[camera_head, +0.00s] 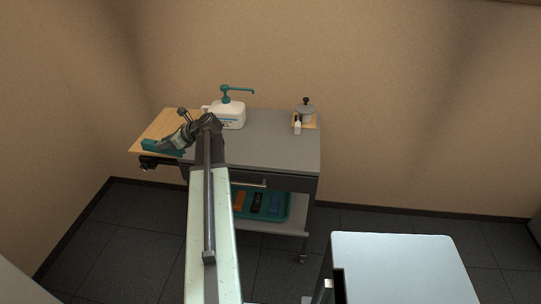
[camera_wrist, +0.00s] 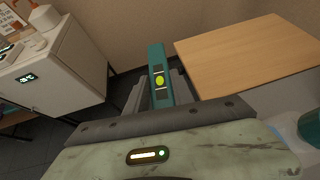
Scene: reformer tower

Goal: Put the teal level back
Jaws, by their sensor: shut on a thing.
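The teal level (camera_head: 160,147) is held in my gripper (camera_head: 178,140) at the left end of the cart, by the wooden board. In the wrist view the level (camera_wrist: 156,62) stands between the jaws of my gripper (camera_wrist: 155,93), its yellow-green vial facing the camera. My gripper is shut on it. A teal tray (camera_head: 289,206) on the cart's lower shelf holds an orange, a black and a blue item. My arm hides the tray's left part.
The grey cart top (camera_head: 270,148) is mostly clear. A white pump bottle (camera_head: 228,115) stands at its back, a lidded pot (camera_head: 305,112) and small white bottle (camera_head: 297,128) at back right. The wooden board (camera_head: 160,127) is at left. A pale surface (camera_head: 400,270) is at front right.

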